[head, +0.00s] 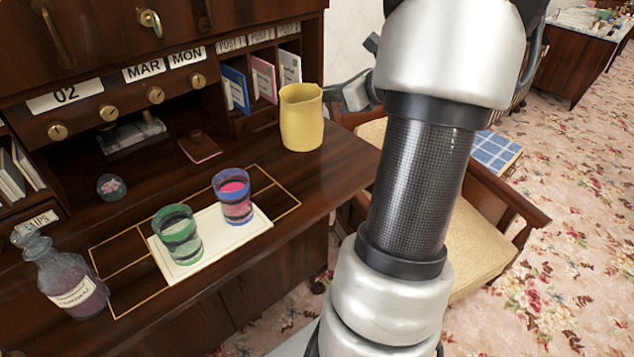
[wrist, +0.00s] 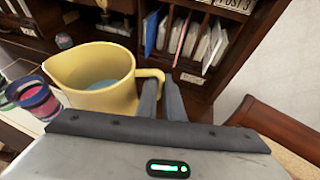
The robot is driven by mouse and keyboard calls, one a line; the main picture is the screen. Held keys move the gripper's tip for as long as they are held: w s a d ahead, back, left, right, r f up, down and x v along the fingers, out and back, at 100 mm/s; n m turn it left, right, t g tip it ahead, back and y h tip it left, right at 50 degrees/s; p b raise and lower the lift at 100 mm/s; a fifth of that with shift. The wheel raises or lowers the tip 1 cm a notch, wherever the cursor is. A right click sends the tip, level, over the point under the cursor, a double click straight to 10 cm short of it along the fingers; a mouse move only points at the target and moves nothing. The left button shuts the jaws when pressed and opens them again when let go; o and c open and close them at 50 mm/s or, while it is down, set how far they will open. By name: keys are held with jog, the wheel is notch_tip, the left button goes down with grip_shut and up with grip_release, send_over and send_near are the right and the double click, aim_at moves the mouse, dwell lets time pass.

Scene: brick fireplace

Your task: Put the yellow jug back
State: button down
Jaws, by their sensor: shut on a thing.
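The yellow jug (head: 301,118) is upright at the right end of the dark desk, in front of the letter slots. I cannot tell whether its base touches the wood. In the wrist view the jug (wrist: 98,82) has its spout to the left and its handle to the right, with something bluish inside. My gripper (wrist: 163,97) is shut on the jug's handle; in the head view my gripper (head: 335,95) reaches it from the right, partly hidden by my arm.
A cream tray (head: 208,240) holds a green-banded glass (head: 178,235) and a blue-purple glass with pink contents (head: 234,197), inside a gold-lined rectangle. A labelled bottle (head: 68,280) stands front left. A glass paperweight (head: 111,187) sits behind. A wooden chair (head: 510,210) stands right of the desk.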

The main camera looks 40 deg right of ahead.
jog(key=shift+h, duration=0.4)
jog(key=shift+s+d+f+b, duration=0.15)
jog(key=shift+f+b, duration=0.1)
jog(key=shift+f, duration=1.35)
jog(key=shift+s+d+f+b, duration=0.15)
jog(key=shift+f+b, duration=0.15)
jog(key=shift+f, duration=1.25)
jog(key=shift+s+d+f+b, duration=0.15)
jog(key=shift+f+b, duration=0.1)
jog(key=shift+f, duration=1.35)
jog(key=shift+a, duration=0.1)
jog(key=shift+f, duration=0.25)
jog(key=c, duration=1.9)
grip_release()
jog(key=shift+r, duration=0.15)
